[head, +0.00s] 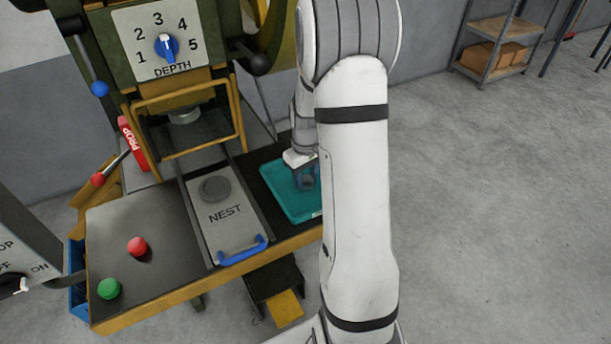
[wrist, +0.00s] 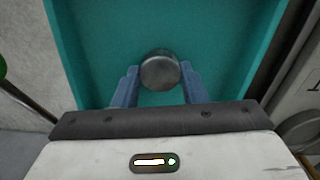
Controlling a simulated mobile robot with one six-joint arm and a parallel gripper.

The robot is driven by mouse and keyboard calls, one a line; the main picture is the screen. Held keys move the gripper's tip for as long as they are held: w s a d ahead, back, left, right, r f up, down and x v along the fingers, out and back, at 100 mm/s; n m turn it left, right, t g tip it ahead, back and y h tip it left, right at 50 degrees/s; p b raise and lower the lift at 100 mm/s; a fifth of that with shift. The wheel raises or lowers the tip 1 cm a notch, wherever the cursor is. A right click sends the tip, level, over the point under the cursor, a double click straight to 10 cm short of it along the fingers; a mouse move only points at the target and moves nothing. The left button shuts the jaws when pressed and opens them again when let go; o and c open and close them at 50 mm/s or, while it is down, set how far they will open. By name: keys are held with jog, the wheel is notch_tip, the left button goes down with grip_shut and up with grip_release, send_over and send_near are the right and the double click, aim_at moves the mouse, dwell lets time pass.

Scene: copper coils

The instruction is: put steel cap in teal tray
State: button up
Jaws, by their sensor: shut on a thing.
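The steel cap (wrist: 160,72) is a round grey metal piece between the two blue fingers of my gripper (wrist: 158,84) in the wrist view. My gripper is shut on it. The teal tray (wrist: 105,50) fills the background behind the cap. In the head view my gripper (head: 305,182) is over the teal tray (head: 290,200), at the right of the machine's table. My arm hides the tray's right part, and the cap is not clear there. I cannot tell whether the cap touches the tray floor.
Left of the tray is a grey slide marked NEST (head: 228,215) with a round recess and blue handle (head: 242,250). A red button (head: 138,246) and a green button (head: 109,288) stand on the table's left. The press frame and a red PROP bar (head: 132,143) rise behind.

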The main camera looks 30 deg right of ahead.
aim_at(306, 179)
jog(key=shift+f, duration=0.2)
jog(key=o, duration=1)
jog(key=shift+o, duration=0.2)
jog(key=shift+r, duration=0.1)
notch_tip(306, 179, up, 11)
jog(key=p, duration=0.1)
jog(key=s+a+r+m+t, duration=0.1)
jog(key=s+a+r, duration=0.2)
jog(key=s+a, duration=0.4)
jog(key=s+a+r+m+t, duration=0.1)
jog(key=s+a+r, duration=0.3)
jog(key=s+a, duration=0.3)
jog(key=s, duration=0.5)
jog(key=shift+r, duration=0.25)
